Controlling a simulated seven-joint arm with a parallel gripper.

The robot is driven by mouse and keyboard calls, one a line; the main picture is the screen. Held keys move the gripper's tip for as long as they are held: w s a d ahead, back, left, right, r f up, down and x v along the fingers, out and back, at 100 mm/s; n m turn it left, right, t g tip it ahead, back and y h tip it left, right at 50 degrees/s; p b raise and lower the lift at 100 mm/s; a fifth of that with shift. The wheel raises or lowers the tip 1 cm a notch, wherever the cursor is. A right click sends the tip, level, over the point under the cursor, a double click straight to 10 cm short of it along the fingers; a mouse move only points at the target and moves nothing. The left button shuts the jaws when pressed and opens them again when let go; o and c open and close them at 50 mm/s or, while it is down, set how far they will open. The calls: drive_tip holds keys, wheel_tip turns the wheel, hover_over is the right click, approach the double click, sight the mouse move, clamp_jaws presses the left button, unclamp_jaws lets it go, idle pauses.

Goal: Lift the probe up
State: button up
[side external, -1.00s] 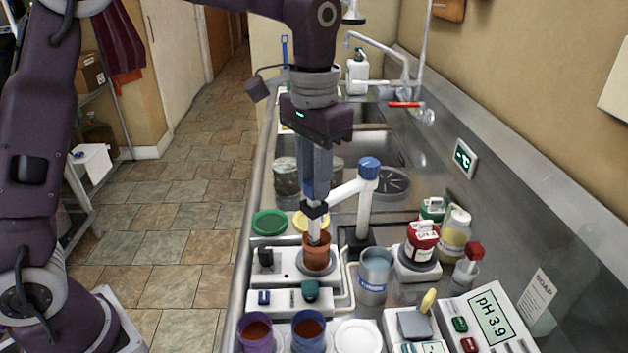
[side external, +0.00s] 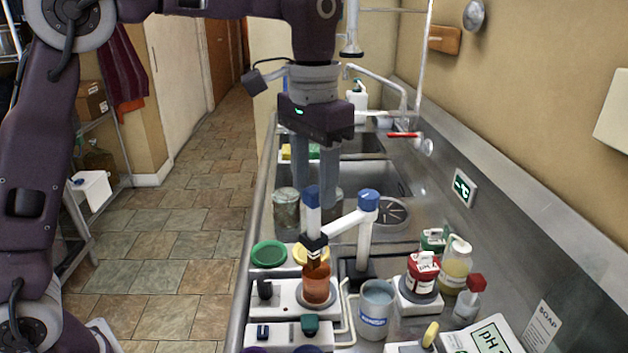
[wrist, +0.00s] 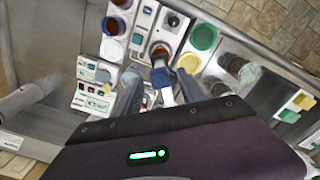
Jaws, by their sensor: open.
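The probe (side external: 313,212) has a blue top and stands upright in the black clip of a white holder arm (side external: 345,226). Its lower part goes down into an orange-brown beaker (side external: 317,287) on a white unit. I cannot tell how deep its tip is. My gripper (side external: 322,192) is open and empty, its grey fingers hanging just above and behind the probe's top. In the wrist view, the blue top (wrist: 160,76) shows between the fingers (wrist: 160,88), with the beaker (wrist: 160,50) just beyond.
The stand's blue knob (side external: 369,198) rises close to the right. A green lid (side external: 269,254) lies left. The sink (side external: 365,175) is behind.

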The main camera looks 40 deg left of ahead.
wheel_tip(320, 180, up, 7)
drive_tip(key=shift+r, duration=0.1)
drive_tip(key=shift+c, duration=0.5)
idle(0.8)
